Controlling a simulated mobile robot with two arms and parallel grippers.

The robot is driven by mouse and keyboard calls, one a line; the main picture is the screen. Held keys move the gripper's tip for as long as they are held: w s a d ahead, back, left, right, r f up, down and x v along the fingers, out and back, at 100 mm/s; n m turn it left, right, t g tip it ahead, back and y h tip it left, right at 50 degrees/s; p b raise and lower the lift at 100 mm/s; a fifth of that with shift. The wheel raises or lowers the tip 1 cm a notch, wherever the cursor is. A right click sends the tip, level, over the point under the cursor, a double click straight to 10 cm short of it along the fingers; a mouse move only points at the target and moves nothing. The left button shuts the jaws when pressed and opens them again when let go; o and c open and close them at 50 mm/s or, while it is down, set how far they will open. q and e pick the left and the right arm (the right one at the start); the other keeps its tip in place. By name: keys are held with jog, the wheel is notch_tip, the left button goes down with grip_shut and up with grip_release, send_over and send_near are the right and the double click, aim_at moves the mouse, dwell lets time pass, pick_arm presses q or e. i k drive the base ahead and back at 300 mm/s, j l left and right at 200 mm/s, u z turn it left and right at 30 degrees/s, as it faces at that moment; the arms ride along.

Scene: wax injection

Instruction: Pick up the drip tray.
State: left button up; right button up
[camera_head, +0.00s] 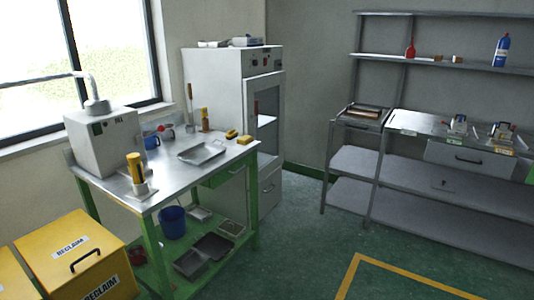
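A shallow metal tray (203,151), which looks like the drip tray, lies flat on the steel top of the green-framed workbench (225,163). It is near the bench's right part and looks empty. Other trays sit on the bench's lower shelf: a dark tray (213,246), a grey one (190,262) beside it, and smaller pale ones behind. I cannot tell for certain which tray bears the name drip tray. Neither of my grippers is in view.
A white box machine (102,143) and yellow-topped bottles share the bench top. A blue bucket (172,222) stands on its lower shelf. Yellow reclaim bins (75,255) stand at the left front, a tall cabinet (222,85) behind. Green floor (300,240) is clear toward the grey shelving.

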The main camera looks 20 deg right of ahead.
aim_at(199, 155)
jog(key=z, duration=0.25)
jog(key=u, duration=0.5)
jog(key=i+l+u, duration=0.55)
jog(key=u, duration=0.2)
jog(key=i+l+u, duration=0.15)
jog(key=l+u, duration=0.2)
jog(key=l, duration=0.2)
